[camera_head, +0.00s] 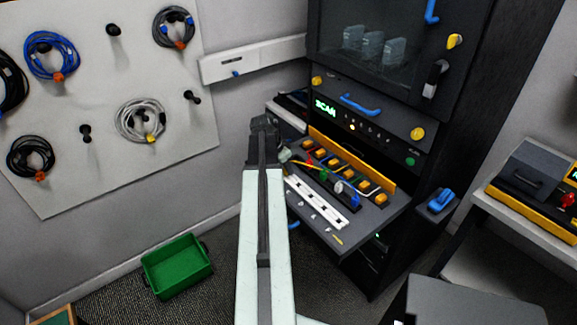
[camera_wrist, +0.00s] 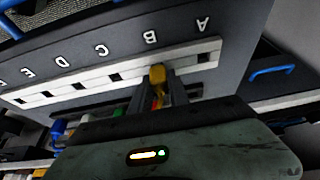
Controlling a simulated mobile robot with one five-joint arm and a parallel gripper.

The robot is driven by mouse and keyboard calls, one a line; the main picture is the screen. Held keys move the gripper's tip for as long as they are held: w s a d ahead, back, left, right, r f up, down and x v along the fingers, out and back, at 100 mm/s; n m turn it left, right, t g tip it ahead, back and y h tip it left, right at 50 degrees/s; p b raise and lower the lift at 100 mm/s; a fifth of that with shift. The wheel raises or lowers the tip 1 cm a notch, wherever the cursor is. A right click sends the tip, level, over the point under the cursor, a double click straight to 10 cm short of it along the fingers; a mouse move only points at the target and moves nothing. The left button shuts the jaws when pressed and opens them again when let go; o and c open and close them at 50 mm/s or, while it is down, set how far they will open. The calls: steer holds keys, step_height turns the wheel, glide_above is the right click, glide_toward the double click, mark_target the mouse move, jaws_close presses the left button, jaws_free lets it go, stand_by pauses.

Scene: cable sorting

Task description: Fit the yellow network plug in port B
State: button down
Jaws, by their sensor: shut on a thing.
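My gripper (camera_wrist: 159,92) is shut on the yellow plug (camera_wrist: 157,74), which sticks out past the fingertips in the wrist view. The white port strip (camera_wrist: 62,92) runs across that view, with letters A to E in a row beyond it. The plug overlaps the strip below the letter B (camera_wrist: 150,37) and hides port B. I cannot tell whether it is in the port or just above it. Port A (camera_wrist: 204,57) and port C (camera_wrist: 115,77) show as dark, empty squares. In the head view the strip (camera_head: 316,201) lies on the pull-out shelf; my arm hides the fingertips.
Red (camera_head: 309,161), green (camera_head: 323,175), white (camera_head: 338,187) and blue (camera_head: 354,201) plugs stand in a row behind the strip. The dark rack (camera_head: 470,110) rises behind the shelf. A green bin (camera_head: 177,265) stands on the floor at left. Coiled cables hang on a pegboard (camera_head: 95,100).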

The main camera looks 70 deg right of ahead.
steer(key=c, duration=1.2)
jaws_free()
steer(key=shift+o, duration=0.2)
steer(key=o, duration=0.5)
steer(key=shift+c, duration=0.2)
steer(key=shift+r, duration=0.1)
step_height(320, 180, up, 7)
steer(key=p, duration=0.7)
steer(key=shift+w, duration=0.1)
